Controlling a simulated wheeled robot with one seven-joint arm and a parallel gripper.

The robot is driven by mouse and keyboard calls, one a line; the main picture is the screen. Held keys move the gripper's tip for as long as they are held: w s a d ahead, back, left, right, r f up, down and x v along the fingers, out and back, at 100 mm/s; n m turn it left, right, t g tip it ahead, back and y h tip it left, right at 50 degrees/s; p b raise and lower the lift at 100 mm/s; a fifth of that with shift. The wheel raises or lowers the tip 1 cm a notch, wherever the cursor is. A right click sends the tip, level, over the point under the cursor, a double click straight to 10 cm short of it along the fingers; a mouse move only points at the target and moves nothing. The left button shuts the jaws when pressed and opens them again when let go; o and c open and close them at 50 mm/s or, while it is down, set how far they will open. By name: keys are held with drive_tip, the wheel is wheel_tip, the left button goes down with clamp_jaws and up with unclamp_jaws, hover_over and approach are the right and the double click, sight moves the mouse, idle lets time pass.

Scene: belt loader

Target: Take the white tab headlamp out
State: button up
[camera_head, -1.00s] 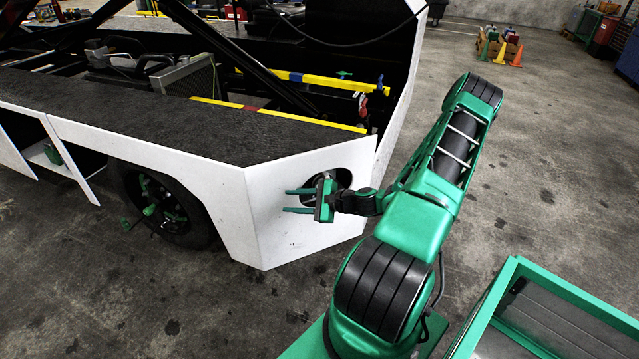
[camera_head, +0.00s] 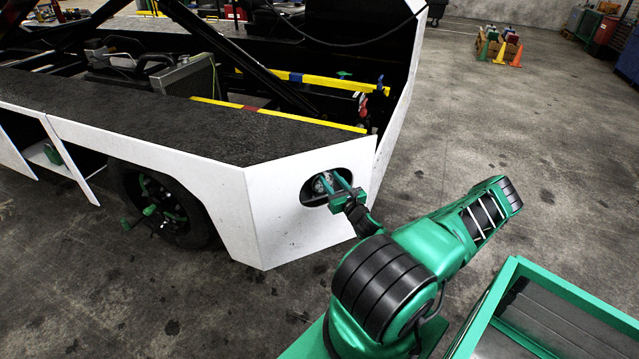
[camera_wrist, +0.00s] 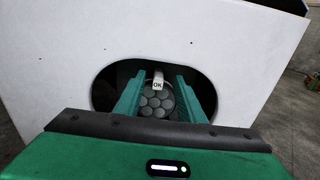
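The headlamp (camera_wrist: 157,101) sits inside the oval opening in the white front panel of the loader. Its face shows several round grey lenses, and a white tab (camera_wrist: 158,80) marked "OK" stands at its top. In the head view the headlamp (camera_head: 322,184) is partly hidden by my gripper. My gripper (camera_head: 335,180) points at the opening. In the wrist view my gripper (camera_wrist: 158,90) is open, with one green finger on each side of the lamp. I cannot tell whether the fingers touch it.
The white panel (camera_head: 285,220) surrounds the opening closely. A green-rimmed tray (camera_head: 560,284) stands at the lower right. A wheel (camera_head: 165,205) is at the left under the loader. Cones (camera_head: 516,56) and a crate stand far off.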

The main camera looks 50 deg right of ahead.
drive_tip(key=shift+x, duration=3.8)
drive_tip(key=shift+a+f, duration=0.15)
clamp_jaws()
